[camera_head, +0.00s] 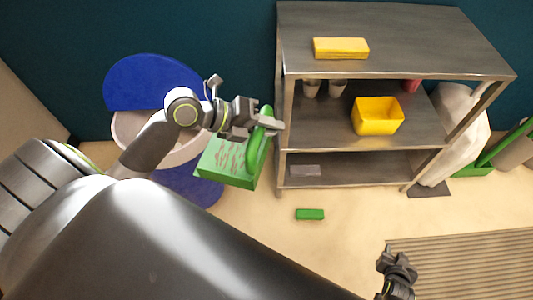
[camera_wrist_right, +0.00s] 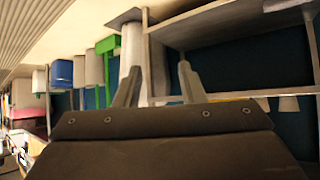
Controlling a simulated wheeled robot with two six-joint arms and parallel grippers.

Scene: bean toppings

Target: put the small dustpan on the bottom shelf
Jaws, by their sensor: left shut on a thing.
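The small green dustpan (camera_head: 228,165) hangs in the air left of the shelf unit, with reddish-brown marks on its pan. My left gripper (camera_head: 262,124) is shut on its upright green handle. The bottom shelf (camera_head: 365,173) is the lowest grey board of the metal rack, and a flat grey item (camera_head: 305,170) lies on its left part. My right gripper (camera_head: 396,272) is low at the front right, and in the right wrist view its fingers (camera_wrist_right: 158,75) stand apart with nothing between them.
A yellow block (camera_head: 341,48) lies on the top shelf (camera_head: 420,40). A yellow bin (camera_head: 377,116) and several cups are on the middle shelf (camera_head: 315,128). A green block (camera_head: 310,214) lies on the floor. A blue-lidded bin (camera_head: 150,82) stands behind my left arm.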

